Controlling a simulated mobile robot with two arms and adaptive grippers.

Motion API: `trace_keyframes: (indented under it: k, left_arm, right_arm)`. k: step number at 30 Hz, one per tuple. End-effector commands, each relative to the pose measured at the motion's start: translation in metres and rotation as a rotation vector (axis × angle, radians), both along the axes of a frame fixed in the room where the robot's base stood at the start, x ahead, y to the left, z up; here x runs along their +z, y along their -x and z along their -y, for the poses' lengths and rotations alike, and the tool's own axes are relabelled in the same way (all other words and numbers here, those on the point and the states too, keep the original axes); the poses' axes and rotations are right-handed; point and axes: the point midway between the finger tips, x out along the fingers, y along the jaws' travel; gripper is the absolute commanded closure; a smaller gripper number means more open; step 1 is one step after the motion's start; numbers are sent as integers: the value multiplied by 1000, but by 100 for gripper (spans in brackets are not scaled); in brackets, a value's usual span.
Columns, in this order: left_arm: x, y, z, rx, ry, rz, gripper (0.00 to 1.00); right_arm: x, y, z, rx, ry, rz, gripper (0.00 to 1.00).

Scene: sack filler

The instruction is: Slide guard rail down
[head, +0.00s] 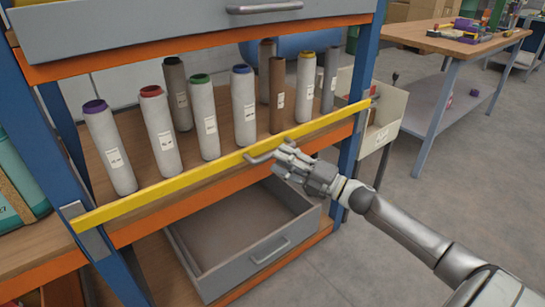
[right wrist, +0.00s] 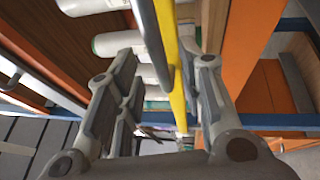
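The yellow guard rail (head: 160,189) runs across the front of the shelf, in front of the standing rolls, and its right end is higher in the head view. A grey handle (head: 261,158) sticks out from its middle. My right gripper (head: 284,158) is at this handle. In the right wrist view, its two fingers (right wrist: 165,100) stand apart, with the yellow rail (right wrist: 176,80) and the grey handle bar (right wrist: 150,40) showing between them. I cannot tell whether a finger touches the handle. My left gripper is not in view.
Several rolls with coloured caps, such as a red-capped one (head: 160,130), stand on the wooden shelf. Below is an open, empty grey drawer (head: 268,250); above is another drawer (head: 180,22). Blue posts (head: 362,75) flank the shelf.

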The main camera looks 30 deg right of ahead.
Motion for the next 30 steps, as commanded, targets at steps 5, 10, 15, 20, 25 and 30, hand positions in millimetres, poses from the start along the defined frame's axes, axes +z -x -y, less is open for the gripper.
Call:
trace_keyframes:
  k: [5,10,15,20,25,30]
  left_arm:
    - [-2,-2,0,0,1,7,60]
    - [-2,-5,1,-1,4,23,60]
    - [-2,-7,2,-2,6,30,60]
    - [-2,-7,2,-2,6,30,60]
    - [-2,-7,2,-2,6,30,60]
    - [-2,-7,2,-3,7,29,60]
  right_arm:
    - [4,-18,-9,0,1,3,65]
    - [6,-28,-14,-1,1,2,65]
    - [6,-32,-16,-1,0,-1,65]
    - [6,-32,-16,-1,0,-1,65]
    - [6,-32,-16,-1,0,-1,77]
    - [6,-32,-16,-1,0,-1,99]
